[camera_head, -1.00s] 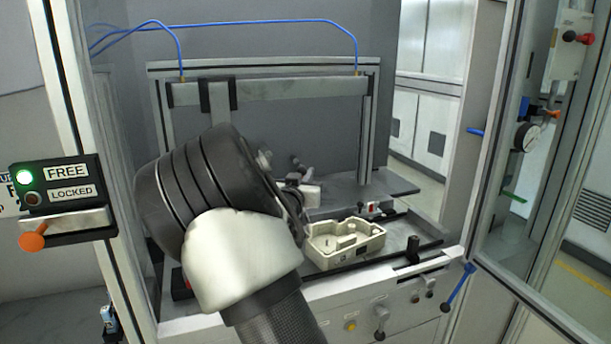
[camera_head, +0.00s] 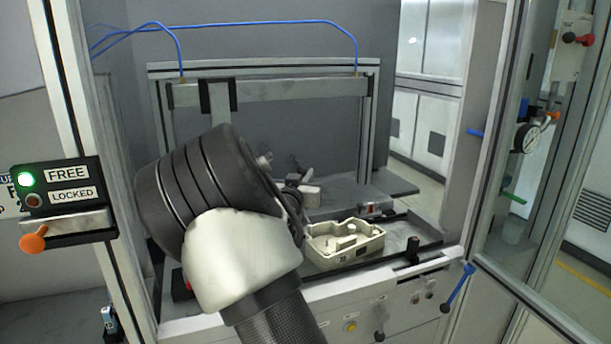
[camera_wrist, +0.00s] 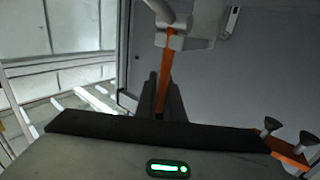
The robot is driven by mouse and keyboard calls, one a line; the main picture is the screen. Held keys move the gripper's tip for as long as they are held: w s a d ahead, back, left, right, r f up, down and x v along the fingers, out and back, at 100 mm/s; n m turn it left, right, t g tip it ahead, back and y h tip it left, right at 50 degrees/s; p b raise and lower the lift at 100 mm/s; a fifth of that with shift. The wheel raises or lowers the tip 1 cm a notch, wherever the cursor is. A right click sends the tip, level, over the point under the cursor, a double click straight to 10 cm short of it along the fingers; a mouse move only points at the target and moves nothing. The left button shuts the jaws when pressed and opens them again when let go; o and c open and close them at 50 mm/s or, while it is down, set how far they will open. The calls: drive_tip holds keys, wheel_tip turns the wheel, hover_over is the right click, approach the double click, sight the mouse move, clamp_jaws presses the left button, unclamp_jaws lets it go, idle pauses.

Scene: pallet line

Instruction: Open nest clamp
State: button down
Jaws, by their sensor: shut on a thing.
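The nest holds a cream housing (camera_head: 347,252) with an open top and inner ribs, in the middle of the head view. A grey metal clamp part (camera_head: 311,196) stands just behind it, partly hidden by my arm. In the wrist view, an orange lever (camera_wrist: 167,60) runs down from a pale grey clamp block (camera_wrist: 185,41). My gripper (camera_wrist: 163,88) has its two dark fingers closed around the lever's lower end. In the head view, my wrist hides the gripper and the lever.
A frame with a crossbar (camera_head: 290,90) and blue hoses stands behind the nest. At left is a FREE/LOCKED panel (camera_head: 65,190) with the green FREE light lit and an orange knob. A blue handle (camera_head: 458,288) sticks out at front right. A glass door stands at right.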

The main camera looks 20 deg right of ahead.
drive_tip(key=shift+w+r+g+p, duration=0.2)
drive_tip(key=shift+w+g+p, duration=0.1)
drive_tip(key=shift+p, duration=0.75)
drive_tip(key=shift+w+f+n+g+y+p, duration=0.55)
drive_tip(key=shift+w+f+n+g+p, duration=0.4)
drive_tip(key=shift+p, duration=3.2)
drive_tip(key=shift+w+f+n+g+y+p, duration=0.6)
drive_tip(key=shift+g+p, duration=0.65)
drive_tip(key=shift+p, duration=2.9)
drive_tip(key=shift+f, duration=0.15)
drive_tip(key=c, duration=1.9)
unclamp_jaws()
drive_tip(key=shift+a, duration=0.1)
drive_tip(key=shift+o, duration=0.2)
drive_tip(key=b, duration=0.2)
drive_tip(key=shift+a+f+t+b, duration=0.1)
drive_tip(key=shift+f+t+b, duration=0.1)
drive_tip(key=shift+t+b, duration=0.1)
